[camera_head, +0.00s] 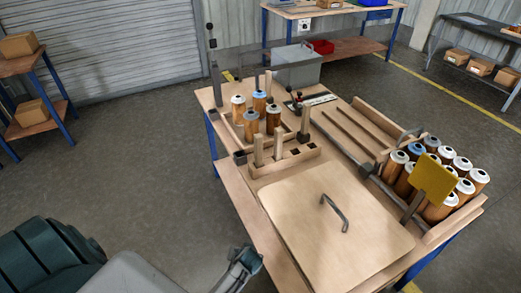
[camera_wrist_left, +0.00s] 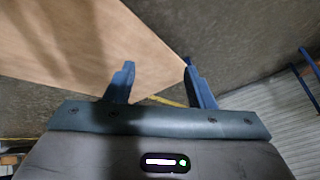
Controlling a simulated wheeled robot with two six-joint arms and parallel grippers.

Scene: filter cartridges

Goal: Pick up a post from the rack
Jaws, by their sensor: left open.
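A wooden rack (camera_head: 268,168) stands on the bench at its left middle. My left gripper (camera_head: 247,262) is low in the head view, beside the bench's front left edge and well apart from the rack. In the left wrist view my left gripper (camera_wrist_left: 158,85) has its fingers apart with nothing between them. The rack does not show in the left wrist view. My right gripper is not in view.
A wooden panel with a dark handle (camera_head: 335,235) covers the bench front. Behind the rack stand several cartridges (camera_head: 250,123) in a tray. More cartridges with a yellow sign (camera_head: 435,180) stand at the right. A grey bin (camera_head: 298,68) is at the back.

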